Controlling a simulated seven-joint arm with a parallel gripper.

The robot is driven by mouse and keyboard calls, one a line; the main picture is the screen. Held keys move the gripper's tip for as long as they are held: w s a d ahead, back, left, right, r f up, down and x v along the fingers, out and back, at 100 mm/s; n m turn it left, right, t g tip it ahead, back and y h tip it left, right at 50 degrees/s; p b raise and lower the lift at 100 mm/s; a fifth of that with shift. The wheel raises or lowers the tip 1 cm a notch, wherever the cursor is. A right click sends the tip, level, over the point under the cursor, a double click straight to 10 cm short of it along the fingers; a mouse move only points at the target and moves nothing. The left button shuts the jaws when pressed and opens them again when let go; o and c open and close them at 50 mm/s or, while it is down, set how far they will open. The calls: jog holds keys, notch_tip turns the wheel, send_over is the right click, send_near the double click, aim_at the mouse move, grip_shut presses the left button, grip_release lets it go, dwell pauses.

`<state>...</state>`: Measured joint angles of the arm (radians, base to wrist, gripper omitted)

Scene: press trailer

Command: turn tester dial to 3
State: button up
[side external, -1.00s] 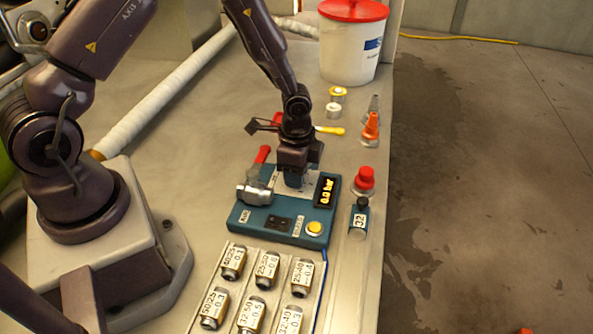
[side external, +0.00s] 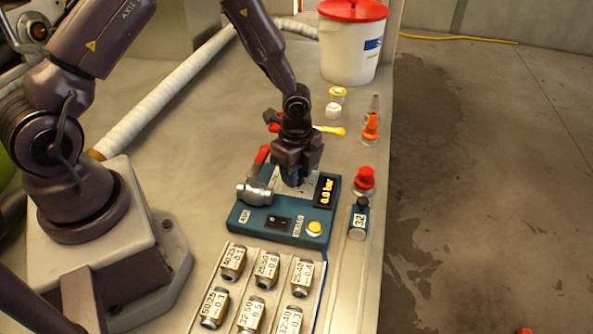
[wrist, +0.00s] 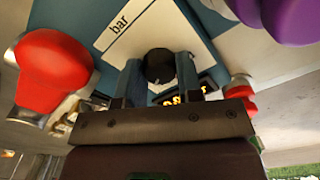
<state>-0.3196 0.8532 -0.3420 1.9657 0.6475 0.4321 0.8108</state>
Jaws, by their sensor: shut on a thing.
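The teal tester (side external: 262,222) stands on the bench, its display (side external: 325,191) reading 0.0 bar. My gripper (side external: 296,180) points down over the tester's back part and hides the dial in the side external view. In the wrist view the round black dial (wrist: 159,65) sits between the two fingers of my gripper (wrist: 160,80), which are shut on it. A white scale plate (wrist: 150,30) marked "bar" surrounds the dial. Its numbers and the dial's pointer cannot be made out.
A red-handled valve (side external: 256,189) stands at the tester's left, close to my gripper. A yellow button (side external: 315,228) is at its front right. A red-topped part (side external: 364,180) and a part labelled 32 (side external: 358,219) stand to the right. Several labelled cartridges (side external: 267,269) lie in front.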

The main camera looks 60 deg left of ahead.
jog(key=o, duration=0.9)
notch_tip(320, 180, up, 13)
jog(key=shift+r, duration=0.1)
dwell(0.3)
